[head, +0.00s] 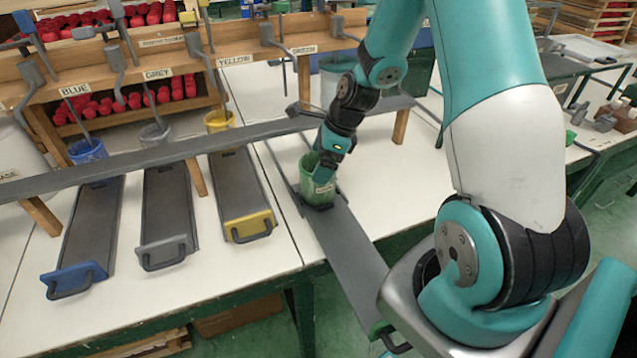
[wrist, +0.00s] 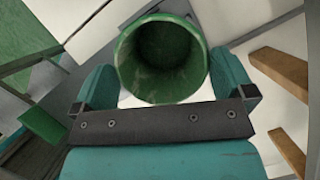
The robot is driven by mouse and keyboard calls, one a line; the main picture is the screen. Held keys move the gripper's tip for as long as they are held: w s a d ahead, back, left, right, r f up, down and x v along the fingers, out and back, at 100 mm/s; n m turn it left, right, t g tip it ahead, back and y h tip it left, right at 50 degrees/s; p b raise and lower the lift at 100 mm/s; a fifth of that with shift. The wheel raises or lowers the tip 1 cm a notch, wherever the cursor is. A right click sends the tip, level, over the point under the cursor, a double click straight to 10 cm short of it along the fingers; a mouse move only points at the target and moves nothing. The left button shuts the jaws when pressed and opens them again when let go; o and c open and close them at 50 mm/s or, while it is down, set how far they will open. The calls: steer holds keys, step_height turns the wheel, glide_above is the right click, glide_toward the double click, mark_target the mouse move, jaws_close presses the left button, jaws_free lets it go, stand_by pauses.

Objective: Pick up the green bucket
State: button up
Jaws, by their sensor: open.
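The green bucket (head: 316,186) stands upright on the dark grey tray strip on the table. In the wrist view the green bucket (wrist: 162,60) shows its open round mouth and dark, empty-looking inside. My gripper (head: 327,168) is at the bucket, reaching down from above. In the wrist view my gripper (wrist: 163,85) is open, with one teal finger on each side of the bucket. I cannot tell whether either finger touches the wall. My gripper partly hides the bucket in the head view.
Blue (head: 87,150), grey (head: 155,134) and yellow (head: 219,120) buckets stand to the left, at the far ends of their handled trays. A long dark rail (head: 150,157) on wooden posts passes above the trays. A labelled wooden board with grey levers stands behind.

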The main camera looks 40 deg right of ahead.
mark_target(313, 194)
steer(key=x, duration=0.3)
steer(key=shift+w+a+f, duration=0.1)
steer(key=shift+w+f, duration=0.05)
steer(key=shift+f, duration=0.1)
steer(key=shift+c, duration=0.2)
steer(key=c, duration=0.9)
steer(key=shift+r, duration=0.15)
